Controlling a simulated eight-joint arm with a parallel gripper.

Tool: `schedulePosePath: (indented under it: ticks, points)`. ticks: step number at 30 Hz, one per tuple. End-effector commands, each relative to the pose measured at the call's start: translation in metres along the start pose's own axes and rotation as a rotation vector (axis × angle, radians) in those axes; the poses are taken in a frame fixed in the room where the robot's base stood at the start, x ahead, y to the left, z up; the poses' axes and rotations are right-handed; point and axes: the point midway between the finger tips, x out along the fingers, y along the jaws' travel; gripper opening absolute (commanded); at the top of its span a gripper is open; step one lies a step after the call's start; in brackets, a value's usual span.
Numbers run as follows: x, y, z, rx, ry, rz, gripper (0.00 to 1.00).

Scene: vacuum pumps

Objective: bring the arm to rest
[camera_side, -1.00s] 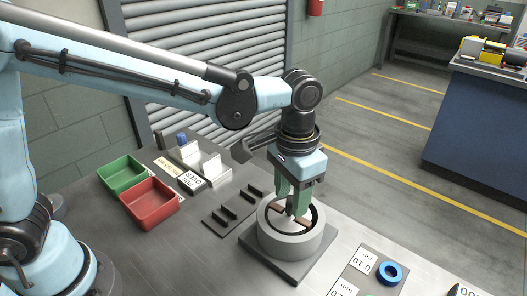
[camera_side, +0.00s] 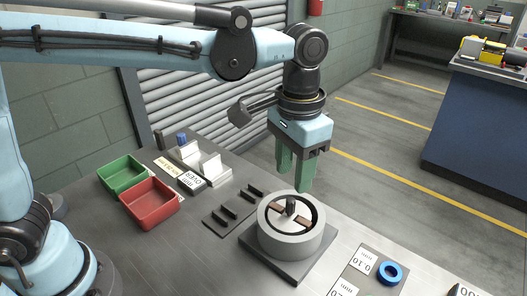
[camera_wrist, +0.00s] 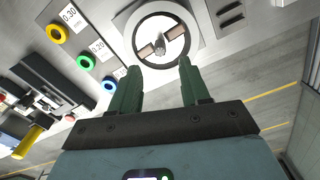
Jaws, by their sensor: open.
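My gripper (camera_side: 294,178) is open and empty, with its green fingers pointing down above the pump housing (camera_side: 292,240). The housing is a grey ring on a dark square base; inside it sit a light rotor with brown vanes (camera_side: 278,226) and a dark upright shaft (camera_side: 291,206). The fingertips are clear of the housing in the side view. In the wrist view my gripper (camera_wrist: 157,75) shows both fingers apart, with the housing (camera_wrist: 192,22) beyond them.
A red bin (camera_side: 150,204) and a green bin (camera_side: 122,174) stand at the left. Dark slotted blocks (camera_side: 229,216) lie beside the housing. A blue ring (camera_side: 389,273) lies by labelled cards at the front right. The air above the bench is open.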

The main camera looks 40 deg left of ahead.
Motion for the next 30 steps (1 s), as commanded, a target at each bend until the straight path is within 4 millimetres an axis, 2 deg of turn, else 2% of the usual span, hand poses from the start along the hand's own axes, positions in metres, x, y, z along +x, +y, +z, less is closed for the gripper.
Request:
schedulePosePath:
  ticks: [11,14,20,24,30]
  points:
    - [-0.001,-0.005,0.002,-0.008,0.012,0.002,0.46]
    - [-0.004,-0.020,0.009,-0.033,0.050,0.007,0.46]
    - [-0.007,-0.070,0.037,-0.115,0.198,0.012,0.46]
    - [-0.003,-0.102,0.061,-0.175,0.313,0.000,0.46]
    - [0.011,-0.139,0.097,-0.257,0.470,-0.041,0.46]
